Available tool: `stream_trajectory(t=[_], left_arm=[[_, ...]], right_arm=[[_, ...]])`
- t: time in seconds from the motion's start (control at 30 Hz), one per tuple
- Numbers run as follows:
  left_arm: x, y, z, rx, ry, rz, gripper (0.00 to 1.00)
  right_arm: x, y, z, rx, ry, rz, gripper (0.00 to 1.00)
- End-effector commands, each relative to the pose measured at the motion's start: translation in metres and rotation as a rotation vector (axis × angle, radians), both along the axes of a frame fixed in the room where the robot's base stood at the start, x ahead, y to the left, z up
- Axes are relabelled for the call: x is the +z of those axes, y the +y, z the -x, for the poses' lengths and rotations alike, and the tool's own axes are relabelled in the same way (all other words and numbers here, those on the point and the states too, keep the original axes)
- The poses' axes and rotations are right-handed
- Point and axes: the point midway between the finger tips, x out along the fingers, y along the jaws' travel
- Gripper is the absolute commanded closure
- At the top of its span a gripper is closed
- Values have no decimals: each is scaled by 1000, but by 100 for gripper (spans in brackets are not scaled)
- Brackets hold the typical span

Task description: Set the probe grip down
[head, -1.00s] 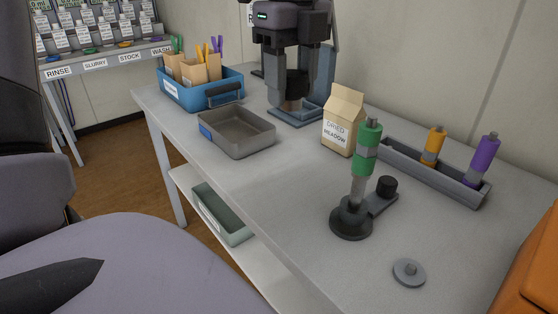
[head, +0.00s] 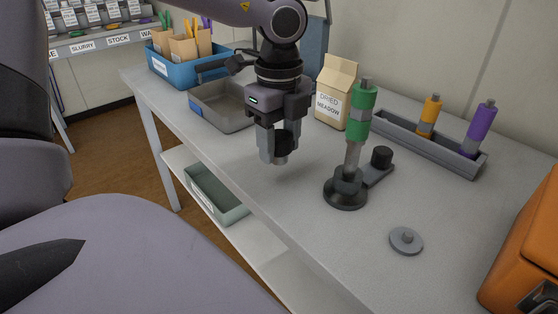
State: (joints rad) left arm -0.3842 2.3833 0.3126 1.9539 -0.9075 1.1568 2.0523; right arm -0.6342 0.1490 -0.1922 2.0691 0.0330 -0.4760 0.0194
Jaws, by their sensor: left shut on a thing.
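My left gripper (head: 278,155) points down above the bench, left of the probe stand, with its fingers shut on a dark, rounded piece that I take for the probe grip (head: 284,141). The fingers hide much of the grip; its underside appears clear of the bench top, though the exact gap is hard to judge. A green probe (head: 361,112) stands upright, slightly tilted, in a round black stand (head: 345,194) to the right. A black knob (head: 381,156) sits on the stand's side arm. My right gripper is not in view.
A grey tray (head: 222,107) and a blue bin (head: 170,70) lie behind left. A dried-meadow carton (head: 336,92) stands behind. A grey rack (head: 400,133) holds orange and purple probes. A small grey disc (head: 406,240) lies front right, near an orange case (head: 530,265). Bench front centre is clear.

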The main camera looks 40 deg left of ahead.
Motion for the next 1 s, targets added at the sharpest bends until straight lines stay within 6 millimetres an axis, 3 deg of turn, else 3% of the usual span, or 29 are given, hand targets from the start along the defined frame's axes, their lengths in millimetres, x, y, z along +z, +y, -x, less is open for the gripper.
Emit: stream_trajectory(t=[0.3, 0.73, 0.77, 0.8, 1.0], left_arm=[[-41, 0, 1, -1, 4, 1, 89], [-47, 0, 0, 0, 0, 0, 89], [-45, 0, 0, -1, 1, 0, 43], [-45, 0, 1, 0, 1, 0, 29], [-45, 0, 1, -1, 1, 1, 27]], right_arm=[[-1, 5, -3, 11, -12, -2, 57], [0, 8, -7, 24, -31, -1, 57], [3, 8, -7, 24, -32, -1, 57], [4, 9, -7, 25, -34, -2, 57], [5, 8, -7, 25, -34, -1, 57]])
